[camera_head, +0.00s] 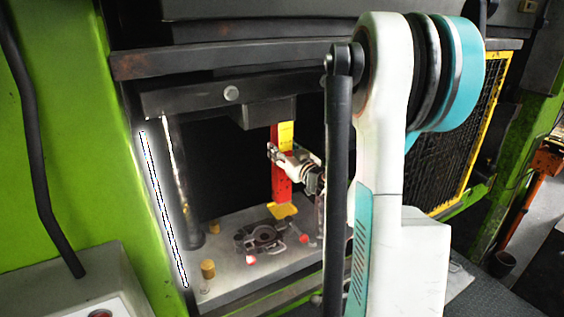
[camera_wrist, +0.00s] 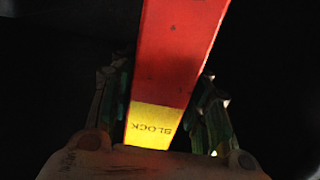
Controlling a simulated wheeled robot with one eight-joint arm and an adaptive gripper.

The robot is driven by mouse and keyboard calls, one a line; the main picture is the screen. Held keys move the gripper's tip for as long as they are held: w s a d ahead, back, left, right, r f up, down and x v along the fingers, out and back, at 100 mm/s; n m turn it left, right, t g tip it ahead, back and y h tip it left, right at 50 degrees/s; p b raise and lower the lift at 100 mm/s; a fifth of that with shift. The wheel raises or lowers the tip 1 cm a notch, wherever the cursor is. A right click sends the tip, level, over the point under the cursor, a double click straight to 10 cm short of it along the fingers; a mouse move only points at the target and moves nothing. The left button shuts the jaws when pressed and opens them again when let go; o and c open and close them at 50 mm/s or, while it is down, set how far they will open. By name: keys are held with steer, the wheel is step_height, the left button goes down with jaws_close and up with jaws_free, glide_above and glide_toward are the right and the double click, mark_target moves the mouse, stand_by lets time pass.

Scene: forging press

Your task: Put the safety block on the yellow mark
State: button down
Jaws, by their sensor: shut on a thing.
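The safety block (camera_head: 280,178) is a tall red bar with a yellow upper end, upright inside the press in the head view. My gripper (camera_head: 277,152) is shut on it near its upper part, coming from the right. In the wrist view the block (camera_wrist: 175,50) runs between the two fingers of my gripper (camera_wrist: 160,115), and its yellow part reads "BLOCK". The yellow mark (camera_head: 284,210) lies on the press bed right below the block's lower end. I cannot tell whether the block touches it.
The press bed (camera_head: 222,263) carries a dark round die (camera_head: 262,238) with red-knobbed handles in front of the mark. Brass-coloured posts (camera_head: 208,269) stand at the left. The upper ram (camera_head: 265,113) hangs close above the block. A dark column (camera_head: 184,190) stands at the left.

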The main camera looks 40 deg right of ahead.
steer(key=shift+f, duration=1.85)
steer(key=c, duration=0.9)
jaws_free()
steer(key=b+v, duration=0.1)
steer(key=v, duration=1.1)
steer(key=shift+b, duration=0.35)
steer(key=shift+s, duration=0.1)
